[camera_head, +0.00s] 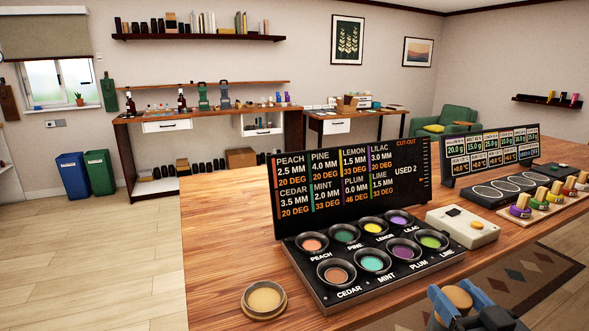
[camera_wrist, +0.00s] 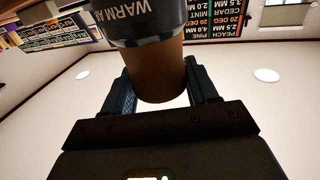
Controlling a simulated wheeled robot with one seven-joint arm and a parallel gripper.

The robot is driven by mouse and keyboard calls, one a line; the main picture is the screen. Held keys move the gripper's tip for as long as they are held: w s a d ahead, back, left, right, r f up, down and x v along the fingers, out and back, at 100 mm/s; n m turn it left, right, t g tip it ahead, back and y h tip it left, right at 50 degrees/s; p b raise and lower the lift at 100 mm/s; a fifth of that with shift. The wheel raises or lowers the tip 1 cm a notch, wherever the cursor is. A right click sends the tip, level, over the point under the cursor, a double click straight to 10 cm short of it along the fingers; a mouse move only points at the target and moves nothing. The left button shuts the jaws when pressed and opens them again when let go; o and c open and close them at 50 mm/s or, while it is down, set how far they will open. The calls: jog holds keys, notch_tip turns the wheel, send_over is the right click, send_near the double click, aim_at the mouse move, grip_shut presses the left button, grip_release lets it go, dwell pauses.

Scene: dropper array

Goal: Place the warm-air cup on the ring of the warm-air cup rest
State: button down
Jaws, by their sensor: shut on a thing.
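The warm-air cup (camera_wrist: 155,75) shows in the wrist view with a brown body and a dark grey band lettered "WARM A", the rest of the word cut off. My gripper (camera_wrist: 162,90) is shut on its brown body, one blue finger on each side. In the head view my gripper (camera_head: 456,306) is at the bottom right, in front of the table's near edge, with the cup's round tan end (camera_head: 459,297) showing between the fingers. A round tan disc with a raised rim (camera_head: 264,299), apparently the cup rest, sits empty on the table's near left part.
A black tray (camera_head: 372,272) of several coloured cups stands mid-table, with an upright display board (camera_head: 350,187) behind it. A cream box (camera_head: 463,228) is right of it. The table's left part is mostly bare.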

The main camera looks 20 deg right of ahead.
jog(key=w+a+f+n+y, duration=0.1)
jog(key=w+a+f+y, duration=0.1)
jog(key=a+f, duration=0.7)
jog(key=w+a+f+n+y, duration=0.1)
jog(key=w+a+f+y, duration=0.1)
jog(key=a+f, duration=0.8)
notch_tip(320, 180, down, 5)
jog(key=shift+a+n+t, duration=0.25)
jog(key=shift+n+t, duration=0.05)
jog(key=shift+n, duration=0.1)
jog(key=shift+d, duration=0.1)
